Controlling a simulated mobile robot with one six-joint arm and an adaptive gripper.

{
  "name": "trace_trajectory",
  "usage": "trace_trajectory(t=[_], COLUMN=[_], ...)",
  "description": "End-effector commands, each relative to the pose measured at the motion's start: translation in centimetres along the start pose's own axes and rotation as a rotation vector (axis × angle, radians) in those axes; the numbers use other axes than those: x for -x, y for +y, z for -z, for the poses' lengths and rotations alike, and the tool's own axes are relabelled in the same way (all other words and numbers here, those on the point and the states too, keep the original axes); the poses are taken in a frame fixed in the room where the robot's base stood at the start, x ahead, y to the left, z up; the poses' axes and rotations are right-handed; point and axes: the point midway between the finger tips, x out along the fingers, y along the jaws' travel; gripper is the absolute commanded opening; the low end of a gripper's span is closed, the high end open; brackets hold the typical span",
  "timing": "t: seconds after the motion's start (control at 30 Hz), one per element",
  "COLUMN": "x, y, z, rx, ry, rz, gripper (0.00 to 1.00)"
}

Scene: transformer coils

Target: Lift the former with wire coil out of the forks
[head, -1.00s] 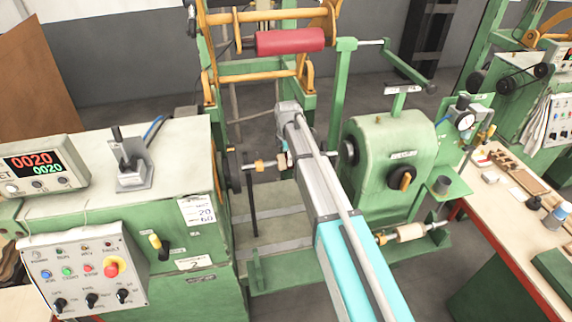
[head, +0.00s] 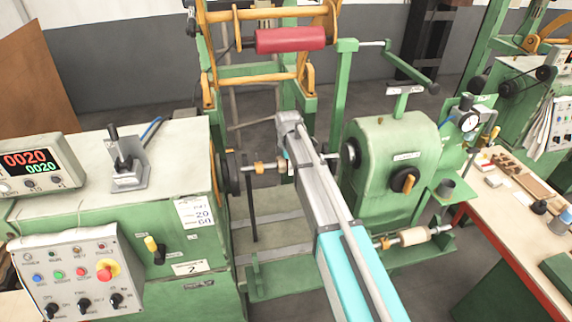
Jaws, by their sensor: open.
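A horizontal shaft (head: 244,170) runs between the left headstock and the green tailstock housing (head: 397,160). Tan and orange pieces (head: 259,168) sit on the shaft. My grey and turquoise arm crosses in front of the shaft and covers its right part. I cannot make out the former with wire coil or the forks; they may be behind my arm. My gripper is not visible, as the arm's far end hides whatever is beneath it.
A control box (head: 78,275) with buttons stands at lower left, below a digital display (head: 30,162). A red roller (head: 290,39) hangs on the orange frame. A pale roller (head: 413,236) lies on a lower rod. A workbench (head: 520,230) stands at right.

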Motion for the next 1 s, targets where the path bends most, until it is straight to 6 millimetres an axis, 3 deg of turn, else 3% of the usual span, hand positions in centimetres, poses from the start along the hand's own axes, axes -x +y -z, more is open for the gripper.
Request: trace_trajectory(t=[0.17,0.53,1.0], x=[0.0,-0.01,0.22], y=[0.0,-0.08,-0.2], z=[-0.03,-0.06,-0.09], rx=[0.0,-0.001,-0.001], ry=[0.0,0.0,0.0], rz=[0.0,0.001,0.004], gripper=[1.0,0.32,0.32])
